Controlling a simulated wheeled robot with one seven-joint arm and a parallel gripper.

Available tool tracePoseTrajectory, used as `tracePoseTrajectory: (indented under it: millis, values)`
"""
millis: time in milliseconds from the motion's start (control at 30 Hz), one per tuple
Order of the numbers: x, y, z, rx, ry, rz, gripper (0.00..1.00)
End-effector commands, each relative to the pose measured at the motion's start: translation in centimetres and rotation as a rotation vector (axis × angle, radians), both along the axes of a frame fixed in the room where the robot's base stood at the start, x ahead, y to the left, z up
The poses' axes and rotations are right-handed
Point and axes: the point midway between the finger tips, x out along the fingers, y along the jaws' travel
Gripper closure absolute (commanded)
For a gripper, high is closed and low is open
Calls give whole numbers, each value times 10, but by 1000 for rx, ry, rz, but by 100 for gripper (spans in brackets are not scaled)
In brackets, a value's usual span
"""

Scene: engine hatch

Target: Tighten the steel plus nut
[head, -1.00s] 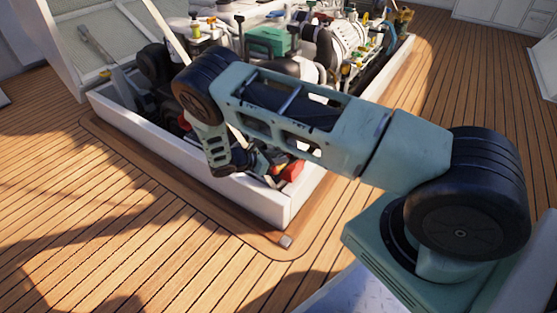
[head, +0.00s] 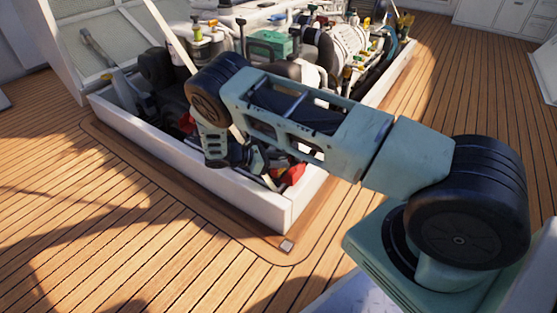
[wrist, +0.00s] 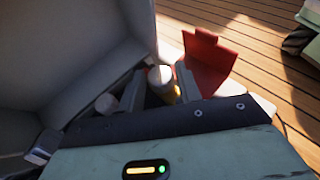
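My gripper (wrist: 160,88) shows at the bottom middle of the wrist view, its two grey fingers apart. Between and just beyond them is a pale round-topped piece (wrist: 160,76) with yellow on its lower side; it may be the steel nut, but I cannot tell. A dark gap shows between it and the left finger. Another pale round piece (wrist: 106,103) is left of the fingers. In the head view, my wrist hangs inside the near corner of the engine hatch (head: 235,200). The fingertips are hidden there, and no plus-shaped nut can be made out.
A red angular part (wrist: 207,62) stands close to the right finger; it also shows in the head view (head: 293,173). Pale hatch walls (wrist: 65,50) rise at the left of the wrist view. Engine parts with a green box (head: 268,44) fill the hatch. The wooden deck (head: 110,230) is clear.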

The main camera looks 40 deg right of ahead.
Motion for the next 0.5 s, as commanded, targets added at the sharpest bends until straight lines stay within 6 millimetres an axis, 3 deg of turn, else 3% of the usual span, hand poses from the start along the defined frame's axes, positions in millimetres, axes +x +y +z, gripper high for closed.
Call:
tracePoseTrajectory:
  millis: [333,500]
  values:
    - [0,1,1,0,0,1,51]
    - [5,14,8,-1,-2,2,51]
